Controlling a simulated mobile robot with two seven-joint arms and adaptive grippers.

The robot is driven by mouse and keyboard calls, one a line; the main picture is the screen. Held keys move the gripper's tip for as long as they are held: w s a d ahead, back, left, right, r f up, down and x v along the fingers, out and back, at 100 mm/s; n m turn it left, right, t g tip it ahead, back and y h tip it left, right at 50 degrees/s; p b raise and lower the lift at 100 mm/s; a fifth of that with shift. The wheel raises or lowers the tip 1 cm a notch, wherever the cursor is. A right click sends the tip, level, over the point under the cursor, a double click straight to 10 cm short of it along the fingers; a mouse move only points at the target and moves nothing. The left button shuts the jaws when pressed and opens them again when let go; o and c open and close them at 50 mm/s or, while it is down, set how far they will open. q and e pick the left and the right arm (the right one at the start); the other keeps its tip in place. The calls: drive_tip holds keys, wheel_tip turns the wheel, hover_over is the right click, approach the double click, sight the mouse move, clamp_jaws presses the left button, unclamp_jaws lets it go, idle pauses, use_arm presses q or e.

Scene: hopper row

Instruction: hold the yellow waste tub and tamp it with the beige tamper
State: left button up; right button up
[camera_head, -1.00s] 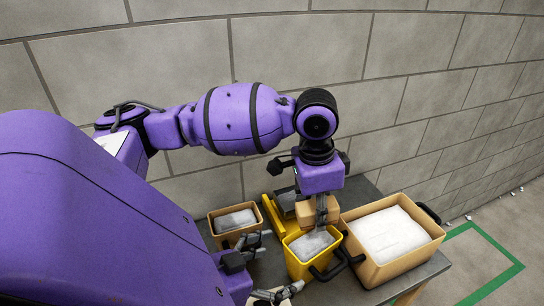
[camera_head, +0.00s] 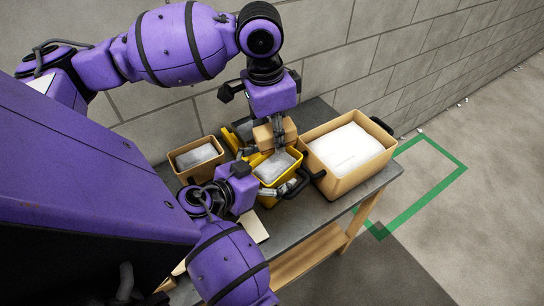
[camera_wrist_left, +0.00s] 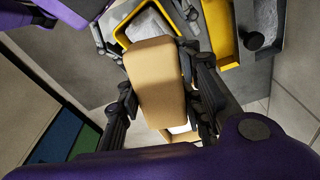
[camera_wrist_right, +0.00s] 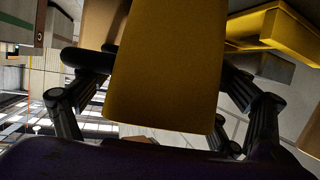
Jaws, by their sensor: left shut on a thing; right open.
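The yellow waste tub (camera_head: 266,201), filled with grey-white material, stands on the dark table; its rim also shows in the left wrist view (camera_wrist_left: 122,36). My left gripper (camera_head: 278,138) is shut on the beige tamper (camera_head: 263,137), a block seen large in the left wrist view (camera_wrist_left: 157,85). The tamper is at the tub's far side; whether it touches the fill is unclear. My right gripper (camera_head: 262,181) is open at the tub's near side. In the right wrist view its fingers (camera_wrist_right: 162,80) stand either side of the yellow tub wall (camera_wrist_right: 165,60); contact cannot be told.
A large tan bin (camera_head: 330,180) with white fill stands close on the right. A smaller tan bin (camera_head: 183,172) stands left. A yellow holder (camera_head: 231,141) with a grey container is behind. The wall is close behind the table (camera_head: 325,212); its right front is clear.

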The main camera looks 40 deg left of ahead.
drive_tip(key=shift+w, duration=0.1)
drive_tip(key=c, duration=1.6)
drive_tip(key=shift+o, duration=0.2)
